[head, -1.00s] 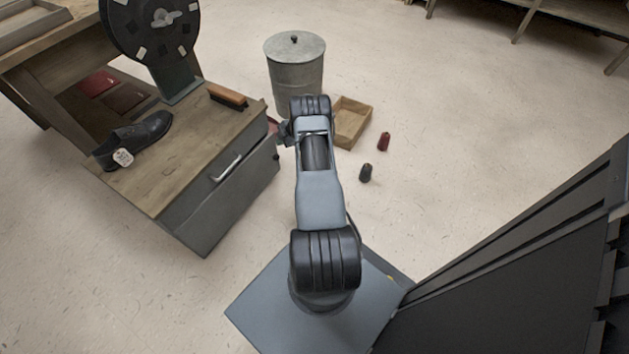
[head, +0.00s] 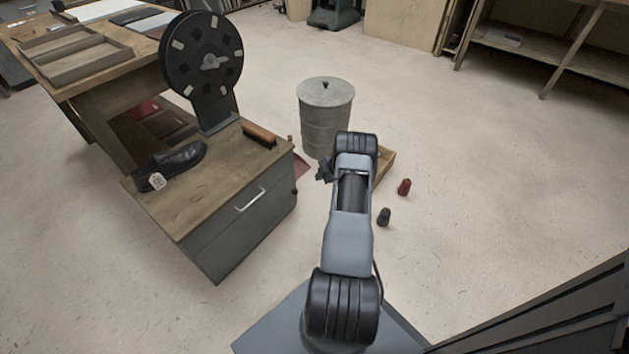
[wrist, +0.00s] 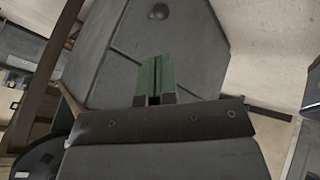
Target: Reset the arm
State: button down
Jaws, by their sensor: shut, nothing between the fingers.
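My arm (head: 347,245) stretches away from me over the floor in the head view, raised and bent at the far joint. My gripper (wrist: 153,72) shows in the wrist view with its two green fingers side by side, shut and empty. A large grey surface with a round knob (wrist: 158,12) lies beyond the fingertips; I cannot tell a touch from this view. In the head view my gripper is mostly hidden behind the arm's far end, near the right side of the grey cabinet.
The wooden-topped cabinet (head: 190,200) bears a black shoe (head: 172,165), a brush (head: 259,134) and a black disc stand (head: 203,62). A metal bin (head: 325,115), a wooden box (head: 384,162), a red spool (head: 404,187) and a dark spool (head: 384,217) stand on the floor.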

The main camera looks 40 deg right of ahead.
jog(key=w+a+r+m+t+h+p, duration=0.1)
jog(key=w+a+r+m+h+p, duration=0.3)
jog(key=r, duration=1.1)
jog(key=w+r+t+h+p, duration=0.15)
jog(key=r+p, duration=0.35)
jog(key=r, duration=0.9)
jog(key=w+a+r+m+t+h+p, duration=0.25)
jog(key=w+r+p, duration=0.2)
jog(key=r, duration=1.05)
jog(key=s+a+r+m+g+p, duration=0.25)
jog(key=s+a+r+p, duration=0.35)
jog(key=r, duration=0.3)
jog(key=s+a+r+m+g+p, duration=0.1)
jog(key=s+a+r+m+p, duration=0.3)
jog(key=a+r, duration=0.45)
jog(key=s+a+r+g+y+p, duration=0.2)
jog(key=s+a+p, duration=0.1)
jog(key=s+a, duration=0.4)
jog(key=s+a+r+m+g+y+p, duration=0.1)
jog(key=s+a+r+g+y+p, duration=0.1)
jog(key=s+a, duration=0.6)
jog(key=s+r+p, duration=0.1)
jog(key=s+p, duration=0.1)
jog(key=s, duration=0.2)
jog(key=shift+s+a+r+m, duration=0.15)
jog(key=shift+s+a+m, duration=0.15)
jog(key=shift+s, duration=0.1)
